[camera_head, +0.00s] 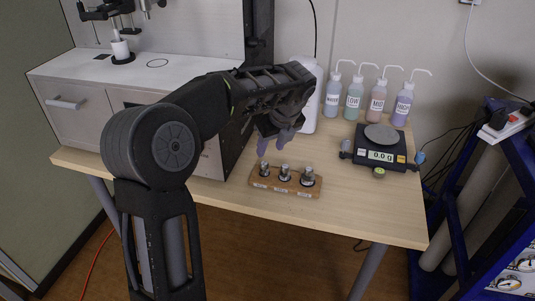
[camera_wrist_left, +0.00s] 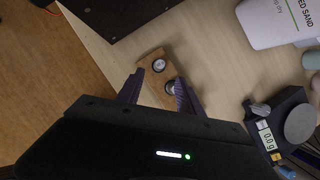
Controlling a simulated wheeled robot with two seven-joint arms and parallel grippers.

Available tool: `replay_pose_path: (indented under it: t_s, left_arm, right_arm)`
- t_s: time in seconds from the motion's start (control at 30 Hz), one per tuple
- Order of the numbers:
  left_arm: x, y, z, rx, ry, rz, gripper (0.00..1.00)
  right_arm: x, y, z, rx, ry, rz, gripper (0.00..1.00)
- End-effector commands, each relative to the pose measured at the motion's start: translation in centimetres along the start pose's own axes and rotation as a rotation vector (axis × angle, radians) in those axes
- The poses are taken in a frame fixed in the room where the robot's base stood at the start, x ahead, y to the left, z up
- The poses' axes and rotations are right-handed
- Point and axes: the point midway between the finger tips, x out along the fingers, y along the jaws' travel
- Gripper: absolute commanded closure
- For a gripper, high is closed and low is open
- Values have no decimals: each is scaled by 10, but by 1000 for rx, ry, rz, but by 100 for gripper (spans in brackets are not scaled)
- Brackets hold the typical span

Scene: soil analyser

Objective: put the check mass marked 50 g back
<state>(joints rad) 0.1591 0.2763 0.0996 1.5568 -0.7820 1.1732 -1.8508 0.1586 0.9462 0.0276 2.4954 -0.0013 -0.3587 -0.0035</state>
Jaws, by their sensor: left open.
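A wooden block (camera_head: 286,182) lies on the table with three metal check masses standing in it: a left one (camera_head: 264,168), a middle one (camera_head: 285,172) and a right one (camera_head: 308,177). The labels on its front are too small to read, so I cannot tell which mass is 50 g. My left gripper (camera_head: 273,145) is open and empty above the block's left and middle part. In the left wrist view its fingers (camera_wrist_left: 159,80) spread over the block (camera_wrist_left: 153,55); one mass (camera_wrist_left: 170,87) shows near the right finger, another (camera_wrist_left: 159,65) farther out. My right gripper is not in view.
A black balance (camera_head: 381,146) reading 0.0 g stands right of the block, its pan (camera_head: 381,132) empty. Several wash bottles (camera_head: 353,98) and a white container (camera_head: 309,110) stand behind. The table front is clear.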

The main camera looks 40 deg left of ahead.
Motion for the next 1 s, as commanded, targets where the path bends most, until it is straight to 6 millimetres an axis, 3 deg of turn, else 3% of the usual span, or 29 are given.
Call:
replay_pose_path:
  t_s: [0.2,1.0]
  left_arm:
    - [-18,0,0,0,1,0,56]
    - [-17,0,0,0,1,0,56]
  right_arm:
    - [-2,-1,0,0,0,0,64]
    - [-2,-1,0,0,0,0,64]
